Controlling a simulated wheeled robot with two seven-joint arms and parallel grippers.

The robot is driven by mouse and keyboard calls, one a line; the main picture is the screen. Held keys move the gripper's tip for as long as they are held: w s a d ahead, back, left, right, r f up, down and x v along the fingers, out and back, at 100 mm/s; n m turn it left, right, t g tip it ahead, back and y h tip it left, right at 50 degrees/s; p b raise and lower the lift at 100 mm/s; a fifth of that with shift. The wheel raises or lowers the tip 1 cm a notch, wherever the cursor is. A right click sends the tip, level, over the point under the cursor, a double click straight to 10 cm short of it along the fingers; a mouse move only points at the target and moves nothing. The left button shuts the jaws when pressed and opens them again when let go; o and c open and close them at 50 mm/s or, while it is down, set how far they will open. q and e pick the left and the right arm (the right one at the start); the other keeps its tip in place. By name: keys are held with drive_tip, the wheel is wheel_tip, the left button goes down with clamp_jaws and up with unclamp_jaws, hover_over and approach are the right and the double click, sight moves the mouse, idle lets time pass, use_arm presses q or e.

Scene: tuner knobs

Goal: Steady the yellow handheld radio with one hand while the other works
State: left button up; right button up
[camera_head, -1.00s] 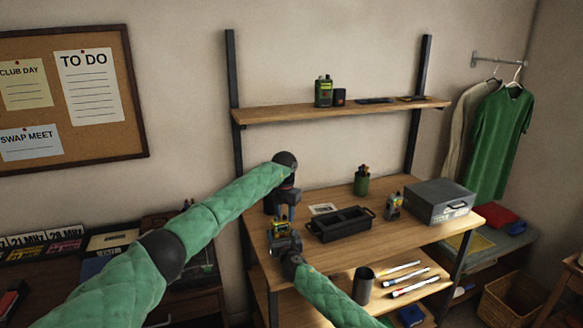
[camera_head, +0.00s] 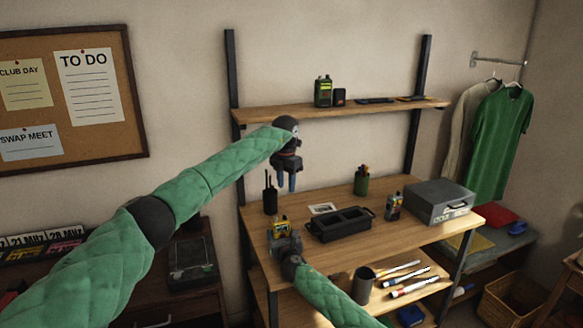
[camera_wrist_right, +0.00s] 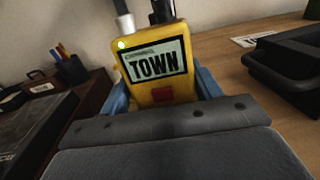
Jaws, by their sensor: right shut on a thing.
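The yellow handheld radio (camera_head: 280,224) stands upright near the left end of the wooden desk. In the right wrist view the radio (camera_wrist_right: 150,92) shows a lit green light and a screen reading "TOWN". A grey post and a black post rise at its top; their upper ends are cut off. My right gripper (camera_head: 284,238) is shut on the radio, with blue fingers (camera_wrist_right: 206,84) at its sides.
A dark object with thin upright rods (camera_head: 270,200) stands behind the radio. A black tray (camera_head: 340,226), a green pen cup (camera_head: 361,182), a grey-blue handheld device (camera_head: 393,207) and a grey box (camera_head: 440,203) are to the right. A shelf (camera_head: 340,110) hangs above.

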drive_tip(key=shift+f, duration=0.15)
use_arm(q)
wheel_tip(320, 180, up, 6)
drive_tip(key=d+m+t+h, duration=0.2)
drive_tip(key=m, duration=0.3)
drive_tip(key=shift+s, duration=0.1)
drive_tip(key=shift+a, duration=0.1)
use_arm(e)
drive_tip(key=o, duration=1.3)
drive_tip(key=shift+c, duration=0.2)
